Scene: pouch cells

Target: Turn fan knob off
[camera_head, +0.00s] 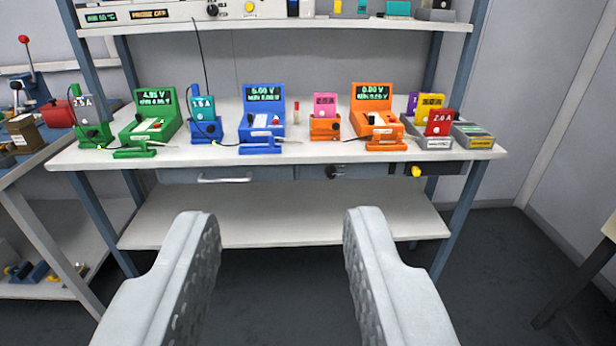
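No knob is clearly labelled as the fan knob at this size. A white panel (160,14) on the upper shelf has two small displays, a black knob (212,10) and a yellow knob (249,8). Under the worktop's front edge are a black knob or lock (335,172) and a yellow knob (416,171) on a dark panel at the right. I cannot tell which way any knob is set. My gripper (281,225) is open and empty, its two grey fingers wide apart in front of the bench, apart from all the knobs.
The white worktop (310,155) carries green, blue and orange testers with pouch cells and cables, and grey trays at the right. A drawer handle (224,180) sits below. A lower shelf (290,215) looks bare. A side bench (30,160) stands left; floor shows right.

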